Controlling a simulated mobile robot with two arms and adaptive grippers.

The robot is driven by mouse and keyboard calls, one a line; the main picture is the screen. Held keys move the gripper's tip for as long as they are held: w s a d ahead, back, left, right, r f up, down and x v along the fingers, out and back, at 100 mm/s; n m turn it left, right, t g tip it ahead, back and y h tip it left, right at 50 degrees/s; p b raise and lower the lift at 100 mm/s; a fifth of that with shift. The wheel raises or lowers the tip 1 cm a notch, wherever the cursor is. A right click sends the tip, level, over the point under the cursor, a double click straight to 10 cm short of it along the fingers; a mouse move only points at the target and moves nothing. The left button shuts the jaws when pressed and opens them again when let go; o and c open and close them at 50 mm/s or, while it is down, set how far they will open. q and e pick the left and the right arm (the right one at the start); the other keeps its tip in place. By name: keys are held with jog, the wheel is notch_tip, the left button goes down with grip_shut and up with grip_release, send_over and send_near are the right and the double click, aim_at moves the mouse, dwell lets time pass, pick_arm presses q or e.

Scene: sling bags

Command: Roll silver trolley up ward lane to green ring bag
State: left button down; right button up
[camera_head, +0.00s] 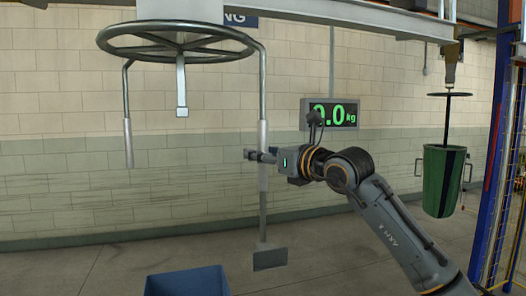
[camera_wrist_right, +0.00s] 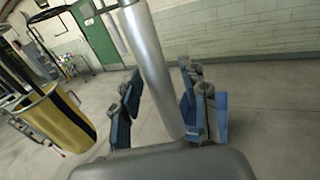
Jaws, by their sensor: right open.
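The silver trolley (camera_head: 180,10) hangs from the overhead rail at the top left of the head view. A dark ring frame (camera_head: 180,30) with long steel bars hangs below it. My right gripper (camera_head: 262,156) is at the silver sleeve of the frame's right bar (camera_head: 263,188). In the wrist view the bar (camera_wrist_right: 154,62) passes between my right fingers (camera_wrist_right: 160,108), which stand open on either side; contact cannot be told. The green ring bag (camera_head: 438,180) hangs at the right of the head view under a dark ring, with a dark stripe down it. My left gripper is not in view.
The overhead rail (camera_head: 350,19) runs from the trolley toward the green bag. A blue bin (camera_head: 187,281) stands at the bottom. A blue post (camera_head: 493,175) is at the right. A yellow bag (camera_wrist_right: 56,118) shows in the wrist view.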

grip_shut()
